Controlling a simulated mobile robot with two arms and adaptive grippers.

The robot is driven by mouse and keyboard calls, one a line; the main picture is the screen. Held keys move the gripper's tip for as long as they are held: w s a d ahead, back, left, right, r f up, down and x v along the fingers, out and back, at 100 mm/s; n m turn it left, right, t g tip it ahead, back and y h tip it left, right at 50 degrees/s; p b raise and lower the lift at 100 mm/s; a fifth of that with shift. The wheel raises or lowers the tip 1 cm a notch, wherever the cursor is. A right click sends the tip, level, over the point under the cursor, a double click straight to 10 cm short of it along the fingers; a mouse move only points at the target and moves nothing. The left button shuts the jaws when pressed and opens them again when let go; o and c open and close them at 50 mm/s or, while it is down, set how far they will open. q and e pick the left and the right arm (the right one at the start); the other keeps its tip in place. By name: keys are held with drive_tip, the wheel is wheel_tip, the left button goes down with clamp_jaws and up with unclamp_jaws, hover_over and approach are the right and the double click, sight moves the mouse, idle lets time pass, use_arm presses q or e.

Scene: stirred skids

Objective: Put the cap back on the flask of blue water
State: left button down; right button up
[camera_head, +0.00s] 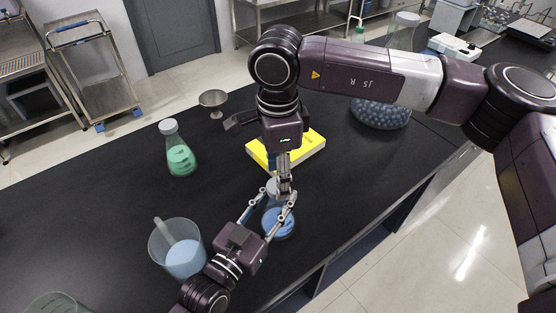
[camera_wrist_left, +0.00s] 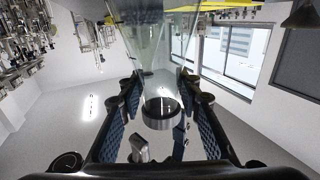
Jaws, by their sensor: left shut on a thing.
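The flask of blue water (camera_head: 279,224) stands on the black bench, with blue liquid in its lower part. My left gripper (camera_head: 280,204) is shut on the flask's upper part, its fingers on both sides. In the left wrist view the clear glass flask (camera_wrist_left: 150,45) appears inverted between the finger pads. The grey cap (camera_wrist_left: 162,113) is at the end of the neck; I cannot tell whether it is fully seated. My right gripper (camera_head: 284,181) points down over the flask mouth, at the cap. Its fingers partly hide the mouth, and I cannot tell whether they grip the cap.
A green flask (camera_head: 180,160) with a cap stands left of the grippers. A beaker of pale blue liquid (camera_head: 184,259) is near my left arm. A yellow box (camera_head: 312,148) lies behind my right gripper.

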use_arm(q)
drive_tip(key=shift+f, duration=0.3)
use_arm(e)
drive_tip(key=shift+f, duration=1.15)
drive_tip(key=c, duration=1.2)
use_arm(q)
drive_tip(key=shift+s, duration=0.1)
use_arm(e)
drive_tip(key=o, duration=1.4)
drive_tip(key=shift+c, duration=0.2)
wheel_tip(320, 180, up, 12)
use_arm(q)
drive_tip(key=c, duration=1.8)
unclamp_jaws()
drive_tip(key=o, duration=0.5)
drive_tip(key=shift+r, duration=0.15)
